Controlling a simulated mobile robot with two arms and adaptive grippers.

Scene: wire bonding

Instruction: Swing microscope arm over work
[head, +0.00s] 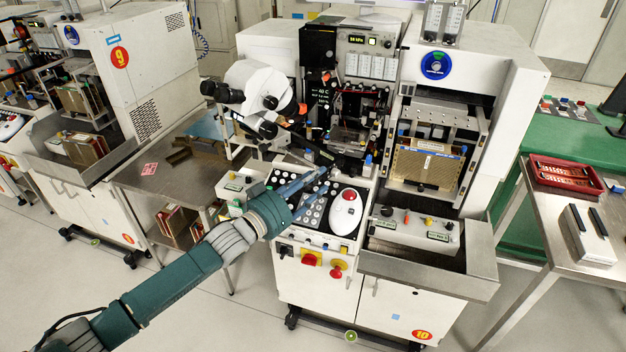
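The microscope (254,82) has a white head with black eyepieces and sits at the left front of the bonding machine marked 10. It is to the left of the machine's open work area (350,138), not above it. My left arm reaches in from the lower left. My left gripper (322,166) is over the button panel, below and to the right of the microscope. Its fingers are small and blend with the machine behind, so I cannot tell whether they are open or shut. My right gripper is not in view.
The keypad panel (312,213) and a white trackball unit with a red ball (347,211) lie under and beside my gripper. A steel side table (150,178) stands left. A red tray (565,178) is on the right table. Floor is free in front.

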